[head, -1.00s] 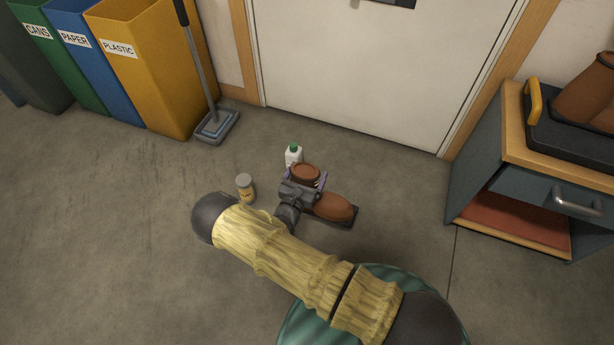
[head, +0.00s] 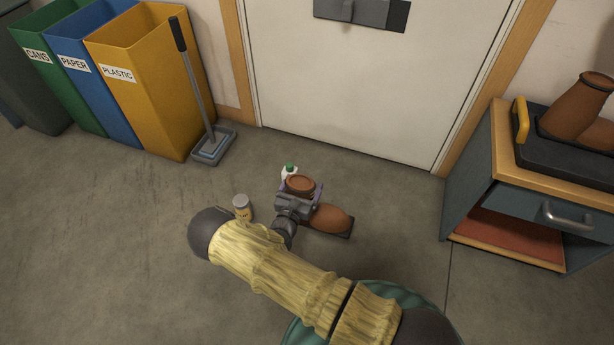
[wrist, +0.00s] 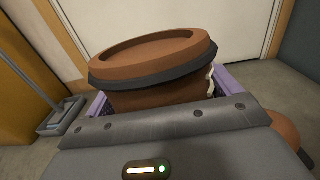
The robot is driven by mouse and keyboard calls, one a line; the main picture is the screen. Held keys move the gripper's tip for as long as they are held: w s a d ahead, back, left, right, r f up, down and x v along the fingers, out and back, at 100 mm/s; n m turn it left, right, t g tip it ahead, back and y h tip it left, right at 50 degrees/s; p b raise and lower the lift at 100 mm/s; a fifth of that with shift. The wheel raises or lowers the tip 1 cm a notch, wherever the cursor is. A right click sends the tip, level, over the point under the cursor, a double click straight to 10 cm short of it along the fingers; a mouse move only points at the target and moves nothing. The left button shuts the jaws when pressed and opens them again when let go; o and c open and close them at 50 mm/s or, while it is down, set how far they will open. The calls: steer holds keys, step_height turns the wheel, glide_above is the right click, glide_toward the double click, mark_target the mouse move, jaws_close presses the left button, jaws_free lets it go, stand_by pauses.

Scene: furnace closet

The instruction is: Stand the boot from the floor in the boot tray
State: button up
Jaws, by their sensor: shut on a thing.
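The brown boot (head: 330,218) is upright near the floor in the head view, its toe pointing right. My gripper (head: 298,200) is shut on its shaft just below the rim. In the wrist view, the boot's rim and shaft (wrist: 150,58) stand between the lilac fingers of my gripper (wrist: 160,98). The fingers hide part of the shaft. Whether the sole clears the floor is hard to tell. The dark boot tray (head: 545,143) lies on top of the cabinet at the right, with another brown boot (head: 577,108) in it.
A white bottle with a green cap (head: 289,171) stands just behind the boot, and a small jar (head: 242,207) stands to its left. The cabinet (head: 500,160) has an open lower shelf. A door (head: 350,100) is behind.

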steer(key=w+r+n+y+p, duration=0.2)
steer(key=w+r+p, duration=0.5)
steer(key=r, duration=0.8)
steer(key=w+d+r+n+y+p, duration=0.1)
steer(key=w+r+y+p, duration=0.3)
steer(key=r+p, duration=1)
steer(key=w+r+n+y+p, duration=0.3)
steer(key=w+r+p, duration=0.7)
steer(key=r, duration=0.6)
steer(key=shift+w+d+r+t+y+p, duration=0.2)
steer(key=shift+w+r+t+y+p, duration=0.1)
steer(key=shift+w+r+p, duration=0.1)
steer(key=shift+a, duration=0.15)
